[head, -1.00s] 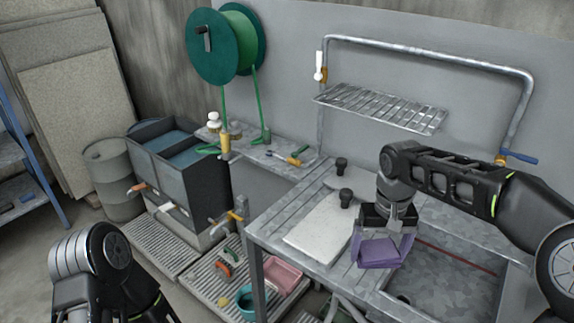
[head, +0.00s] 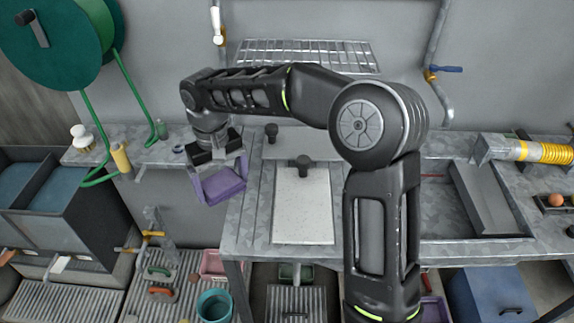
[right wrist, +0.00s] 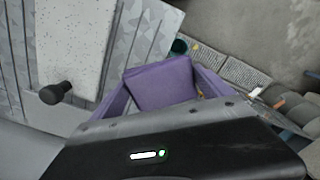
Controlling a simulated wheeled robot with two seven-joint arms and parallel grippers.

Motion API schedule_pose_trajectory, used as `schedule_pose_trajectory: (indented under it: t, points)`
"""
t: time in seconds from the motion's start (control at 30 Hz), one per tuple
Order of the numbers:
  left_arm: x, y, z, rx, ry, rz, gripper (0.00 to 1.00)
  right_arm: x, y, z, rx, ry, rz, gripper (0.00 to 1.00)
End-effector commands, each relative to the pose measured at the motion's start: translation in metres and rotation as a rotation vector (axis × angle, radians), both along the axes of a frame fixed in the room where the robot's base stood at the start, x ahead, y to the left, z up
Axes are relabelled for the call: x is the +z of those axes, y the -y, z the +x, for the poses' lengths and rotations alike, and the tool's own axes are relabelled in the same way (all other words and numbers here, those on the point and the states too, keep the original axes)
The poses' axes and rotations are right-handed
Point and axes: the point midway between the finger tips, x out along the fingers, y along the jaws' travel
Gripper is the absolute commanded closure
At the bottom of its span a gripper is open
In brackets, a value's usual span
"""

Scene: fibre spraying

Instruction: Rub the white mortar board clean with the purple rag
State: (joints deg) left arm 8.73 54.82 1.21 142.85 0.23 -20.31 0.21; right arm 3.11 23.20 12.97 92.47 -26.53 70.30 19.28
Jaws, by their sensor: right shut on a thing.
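The white mortar board (head: 302,215) lies flat on the grey metal worktop, with a black knob at its far end. It also shows in the right wrist view (right wrist: 85,35), with small dark specks on its face. My right gripper (head: 217,172) is shut on the purple rag (head: 222,188), left of the board and apart from it, by the worktop's left edge. The rag also fills the middle of the right wrist view (right wrist: 160,83), with the floor area beyond it. My left gripper is out of view.
A wire shelf (head: 305,55) hangs on the wall behind the worktop. A yellow bottle (head: 120,158) stands on a ledge at the left. A teal bucket (head: 214,305) stands low in front.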

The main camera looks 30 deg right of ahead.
Motion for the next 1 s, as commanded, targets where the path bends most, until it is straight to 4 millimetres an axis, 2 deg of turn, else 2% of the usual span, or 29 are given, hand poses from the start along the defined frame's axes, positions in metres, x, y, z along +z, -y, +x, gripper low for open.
schedule_pose_trajectory:
  t: [0.2, 0.37, 0.5, 0.67, 0.8, 0.9, 1.0]
  points:
    - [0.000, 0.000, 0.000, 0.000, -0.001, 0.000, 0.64, 0.000, 0.000, 0.000, 0.000, 0.000, 0.000, 0.43]
    - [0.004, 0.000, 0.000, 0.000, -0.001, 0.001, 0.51, 0.002, 0.009, -0.001, -0.027, 0.000, 0.000, 0.43]
    - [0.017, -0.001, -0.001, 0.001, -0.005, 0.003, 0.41, 0.006, 0.043, -0.009, -0.139, -0.002, -0.002, 0.43]
    - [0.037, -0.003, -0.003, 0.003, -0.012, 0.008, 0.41, 0.010, 0.104, -0.031, -0.357, -0.003, -0.002, 0.43]
    - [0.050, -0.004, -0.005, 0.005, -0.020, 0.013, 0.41, 0.011, 0.151, -0.056, -0.541, -0.002, -0.001, 0.43]
    - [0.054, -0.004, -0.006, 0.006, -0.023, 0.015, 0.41, 0.009, 0.171, -0.069, -0.625, 0.000, -0.001, 0.43]
    - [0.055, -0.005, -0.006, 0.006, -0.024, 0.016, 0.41, 0.007, 0.178, -0.075, -0.661, 0.000, 0.000, 0.43]
